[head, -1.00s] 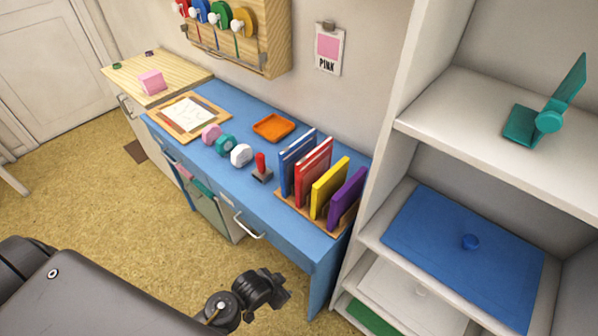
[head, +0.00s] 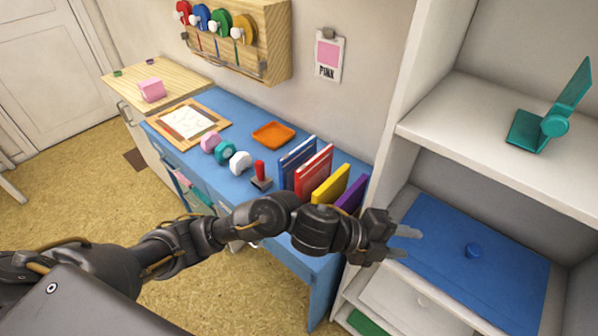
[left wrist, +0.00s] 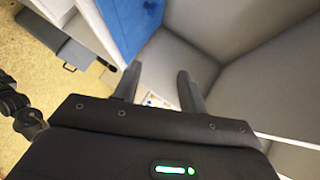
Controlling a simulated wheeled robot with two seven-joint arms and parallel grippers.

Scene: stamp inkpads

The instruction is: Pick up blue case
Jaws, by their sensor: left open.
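A thin blue upright case (head: 297,165) stands at the left end of a row of coloured cases in a rack on the blue desk. A flat blue panel with a round knob (head: 480,245) lies on the middle shelf at the right. My left gripper (head: 411,243) is open and empty, to the right of the rack. In the head view its fingers overlap the panel's left edge; I cannot tell whether they touch it. The left wrist view shows the open fingers (left wrist: 158,86) and a blue surface (left wrist: 132,25) above them. My right gripper is not in view.
Red (head: 313,172), yellow (head: 330,186) and purple (head: 351,193) cases stand in the rack, partly behind my arm. The shelf's upright wall (head: 398,110) rises beside my gripper. A teal open case (head: 543,122) stands on the upper shelf.

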